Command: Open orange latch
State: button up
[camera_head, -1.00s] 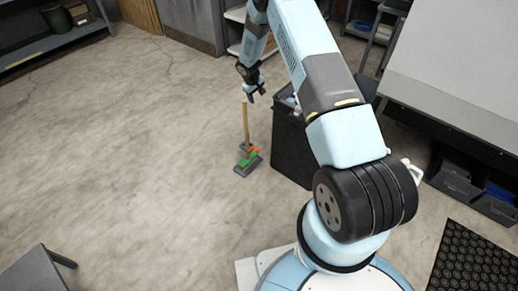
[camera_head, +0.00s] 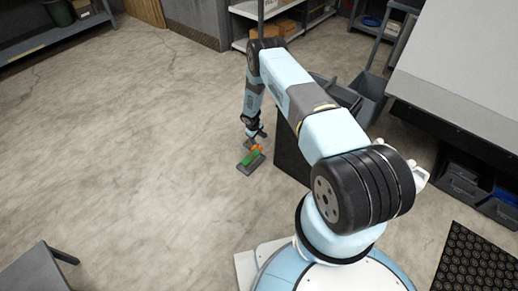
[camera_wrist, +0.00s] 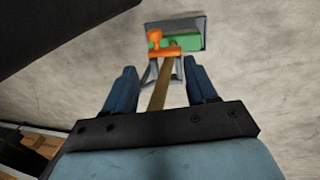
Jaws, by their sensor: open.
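The orange latch (camera_head: 256,148) sits low on a floor tool with a green part (camera_head: 249,159) and a flat grey base (camera_head: 246,170). In the wrist view the orange latch (camera_wrist: 165,53) has a rounded knob and lies just beyond my fingertips, with the green part (camera_wrist: 187,42) and grey base (camera_wrist: 202,24) behind it. A wooden handle (camera_wrist: 158,95) runs between my blue fingers. My gripper (camera_head: 254,138) is open, just above the latch; its fingers (camera_wrist: 160,75) stand on both sides of the handle. In the head view the handle is hidden by my arm.
A dark bin (camera_head: 292,158) stands close to the right of the tool. A shelf unit (camera_head: 285,30) with boxes is at the back. A grey table (camera_head: 35,272) is at the lower left. The floor left of the tool is clear.

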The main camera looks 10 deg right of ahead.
aim_at(261, 148)
jog(key=d+f, duration=0.1)
jog(key=f, duration=0.2)
jog(key=d+f, duration=0.1)
jog(key=f, duration=0.3)
jog(key=w+d+f, duration=0.1)
jog(key=f, duration=0.2)
jog(key=shift+f, duration=0.2)
jog(key=shift+w+d+f, duration=0.1)
jog(key=shift+w+f, duration=0.05)
jog(key=shift+f, duration=0.5)
jog(key=shift+w+d+f, duration=0.1)
jog(key=shift+f, duration=0.5)
jog(key=shift+c, duration=0.3)
